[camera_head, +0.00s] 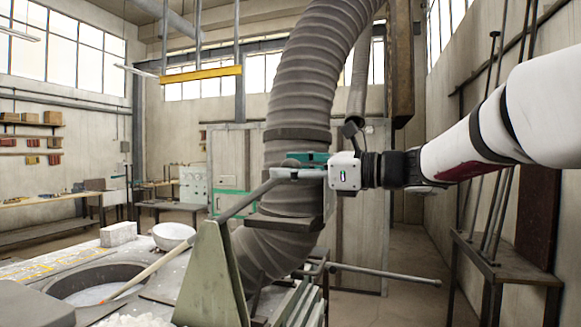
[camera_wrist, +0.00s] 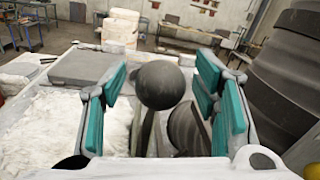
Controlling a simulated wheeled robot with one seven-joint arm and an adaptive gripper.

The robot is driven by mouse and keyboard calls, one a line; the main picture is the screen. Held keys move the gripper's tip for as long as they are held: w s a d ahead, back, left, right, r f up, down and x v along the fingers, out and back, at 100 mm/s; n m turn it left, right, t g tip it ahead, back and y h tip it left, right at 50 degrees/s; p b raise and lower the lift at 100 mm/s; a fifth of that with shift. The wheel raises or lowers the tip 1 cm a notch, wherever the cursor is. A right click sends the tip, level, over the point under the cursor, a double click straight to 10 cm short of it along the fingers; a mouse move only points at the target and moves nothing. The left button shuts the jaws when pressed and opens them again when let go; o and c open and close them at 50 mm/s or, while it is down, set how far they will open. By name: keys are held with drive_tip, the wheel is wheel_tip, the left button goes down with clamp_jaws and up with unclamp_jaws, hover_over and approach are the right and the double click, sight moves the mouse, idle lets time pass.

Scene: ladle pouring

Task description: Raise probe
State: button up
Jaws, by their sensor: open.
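My gripper (camera_head: 308,167) is in the middle of the head view, at the end of my white arm coming from the right. In the wrist view its teal-padded fingers (camera_wrist: 160,88) are spread apart. A dark round knob (camera_wrist: 164,84) shows between them, with visible room on both sides. In the head view a grey lever bar (camera_head: 248,200) slants up from a green-grey bracket (camera_head: 207,280) to my gripper. A pale rod (camera_head: 150,271) leans into a round basin (camera_head: 58,281) at lower left; I cannot tell whether it is the probe.
A large ribbed duct (camera_head: 308,85) stands close behind my gripper. Another horizontal bar (camera_head: 385,273) sticks out to the right below it. A white bowl (camera_head: 172,235) and a pale block (camera_head: 118,233) stand beside the basin. A metal stand (camera_head: 500,268) is at right.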

clamp_jaws()
drive_tip(key=s+d+f+t+y+b, duration=0.1)
drive_tip(key=f+b, duration=0.2)
drive_tip(key=f, duration=0.2)
drive_tip(key=d+f+t+y+b, duration=0.1)
drive_tip(key=d+f+y+b, duration=0.1)
drive_tip(key=f, duration=0.3)
drive_tip(key=shift+s+d+f+y+b, duration=0.15)
drive_tip(key=shift+s+f+y+b, duration=0.2)
drive_tip(key=shift+b, duration=0.25)
drive_tip(key=shift+c, duration=1.9)
unclamp_jaws()
drive_tip(key=o, duration=0.4)
drive_tip(key=shift+s, duration=0.1)
drive_tip(key=shift+r, duration=0.15)
